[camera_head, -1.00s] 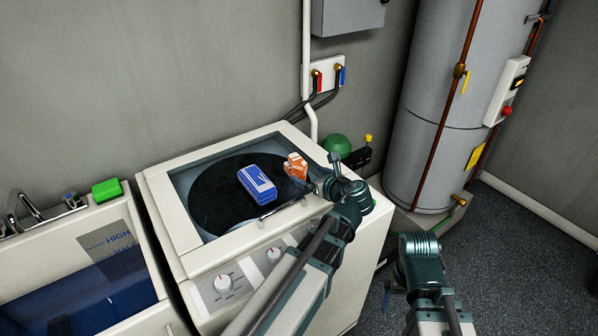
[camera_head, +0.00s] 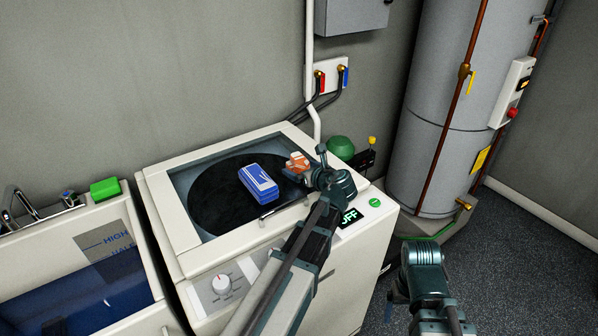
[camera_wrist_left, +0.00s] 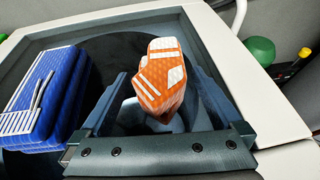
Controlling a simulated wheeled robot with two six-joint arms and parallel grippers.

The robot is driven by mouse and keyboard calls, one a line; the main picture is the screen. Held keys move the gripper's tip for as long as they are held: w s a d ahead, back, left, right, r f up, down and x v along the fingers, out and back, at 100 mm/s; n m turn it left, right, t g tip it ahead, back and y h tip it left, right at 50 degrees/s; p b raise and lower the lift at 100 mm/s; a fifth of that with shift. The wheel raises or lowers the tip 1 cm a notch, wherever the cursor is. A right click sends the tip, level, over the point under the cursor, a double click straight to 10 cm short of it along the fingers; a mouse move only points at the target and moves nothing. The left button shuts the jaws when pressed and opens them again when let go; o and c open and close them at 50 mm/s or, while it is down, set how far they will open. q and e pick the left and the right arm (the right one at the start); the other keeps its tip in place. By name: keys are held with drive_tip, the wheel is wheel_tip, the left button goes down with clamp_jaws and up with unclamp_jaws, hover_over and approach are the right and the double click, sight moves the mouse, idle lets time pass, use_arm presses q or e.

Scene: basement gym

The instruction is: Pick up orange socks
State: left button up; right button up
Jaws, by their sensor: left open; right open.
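The orange socks (camera_head: 298,160), with white stripes, are a folded bundle at the right side of the washer's dark round opening. In the left wrist view the orange socks (camera_wrist_left: 160,78) show between the two spread fingers of my left gripper (camera_wrist_left: 162,90). In the head view my left gripper (camera_head: 308,172) is at the near right side of the socks and partly covers them. It is open; whether a finger touches the socks I cannot tell. My right gripper (camera_head: 392,302) is open and empty, low over the floor to the right of the washer.
A folded blue bundle (camera_head: 258,184) lies left of the socks. The white washer's raised rim (camera_head: 176,226) surrounds the opening. A second machine (camera_head: 70,262) with a green block (camera_head: 105,189) stands left. A grey tank (camera_head: 440,110) stands behind right.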

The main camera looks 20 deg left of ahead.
sight(301, 163)
use_arm(q)
drive_tip(key=c, duration=1.3)
drive_tip(key=shift+c, duration=0.2)
drive_tip(key=shift+r, duration=0.1)
wheel_tip(301, 163, up, 10)
drive_tip(key=p, duration=1)
